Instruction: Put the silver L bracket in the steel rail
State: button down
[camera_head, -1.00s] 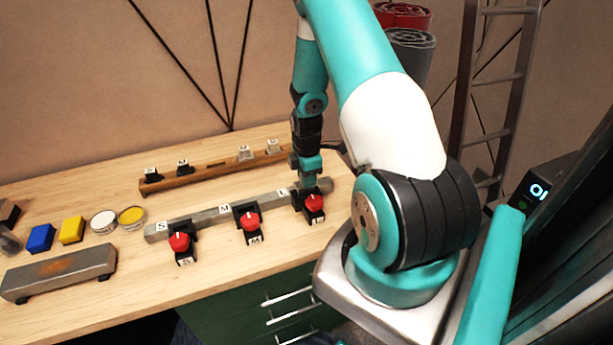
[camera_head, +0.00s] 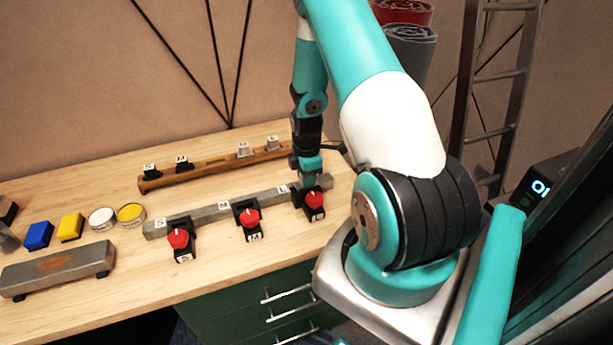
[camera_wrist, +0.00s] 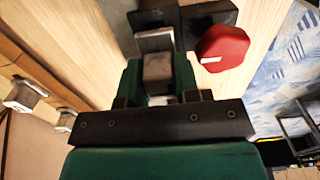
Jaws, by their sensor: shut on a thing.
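The steel rail (camera_head: 200,215) lies across the bench, marked S, M and L from left to right. My gripper (camera_head: 311,180) is at its right end, by the L mark. In the wrist view my gripper (camera_wrist: 158,82) is shut on a small grey metal piece, which looks like the silver L bracket (camera_wrist: 158,68). Black fittings with a red knob (camera_wrist: 222,48) are just beyond and beside the fingertips. In the head view my gripper hides the bracket, so I cannot tell whether it is seated in the rail.
A wooden rail (camera_head: 210,168) behind holds black and silver brackets. Three red-knobbed black clamps (camera_head: 251,220) stand along the steel rail's front. Blue block (camera_head: 39,236), yellow block (camera_head: 71,227), two round tins (camera_head: 131,215) and a grey bar (camera_head: 60,268) sit at left.

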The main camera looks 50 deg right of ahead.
jog(key=shift+f+b, duration=0.5)
jog(key=shift+f, duration=0.2)
jog(key=shift+c, duration=1.9)
grip_release()
jog(key=shift+f, duration=0.1)
jog(key=shift+s+a, duration=0.1)
jog(key=shift+s, duration=0.05)
jog(key=shift+c, duration=0.7)
